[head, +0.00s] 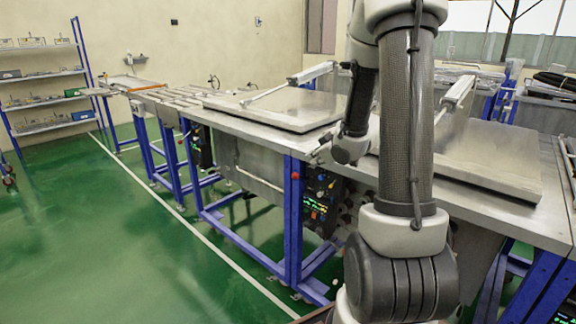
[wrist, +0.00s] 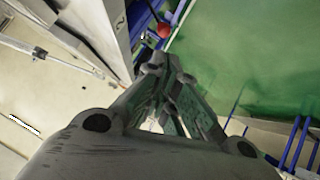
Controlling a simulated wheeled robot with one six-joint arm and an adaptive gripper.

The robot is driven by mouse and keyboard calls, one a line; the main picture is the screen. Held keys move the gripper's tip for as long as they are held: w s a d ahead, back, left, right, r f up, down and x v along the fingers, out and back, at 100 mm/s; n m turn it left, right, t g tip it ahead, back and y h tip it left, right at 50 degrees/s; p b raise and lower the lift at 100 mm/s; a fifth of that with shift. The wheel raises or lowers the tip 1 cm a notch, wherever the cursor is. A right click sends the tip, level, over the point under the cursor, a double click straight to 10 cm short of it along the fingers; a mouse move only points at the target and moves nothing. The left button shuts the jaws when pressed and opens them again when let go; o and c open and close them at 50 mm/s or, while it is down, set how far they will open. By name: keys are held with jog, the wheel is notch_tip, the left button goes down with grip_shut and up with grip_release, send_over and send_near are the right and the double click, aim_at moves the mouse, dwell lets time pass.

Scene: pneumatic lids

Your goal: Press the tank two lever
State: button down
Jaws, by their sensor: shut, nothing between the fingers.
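The tank two lever (wrist: 163,30) shows in the wrist view as a red round knob beside a blue frame post. A steel panel marked "2" (wrist: 121,23) is to its left. My gripper (wrist: 164,66) is shut and empty, its fingertips pointing toward the knob and appearing just short of it in the picture. I cannot tell the exact gap in depth. In the head view my gripper (head: 319,150) is at the front edge of the bench, partly hidden by my wrist.
Two flat steel lids, a left one (head: 275,110) and a right one (head: 470,158), lie on the bench with pneumatic cylinders above them. Control boxes (head: 320,190) hang below the bench edge between blue legs. Green floor (head: 110,230) is open at the left. Shelves (head: 45,85) stand by the wall.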

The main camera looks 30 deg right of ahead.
jog(key=shift+w+a+r+t, duration=0.15)
jog(key=shift+w+a+r, duration=0.1)
jog(key=shift+r, duration=0.2)
jog(key=shift+w+a+r+t, duration=0.15)
jog(key=shift+w+a+r, duration=0.1)
jog(key=shift+r, duration=0.15)
jog(key=s+d+f+x, duration=0.1)
jog(key=f+x, duration=0.1)
jog(key=x, duration=1.1)
jog(key=shift+s, duration=0.2)
jog(key=shift+f, duration=0.1)
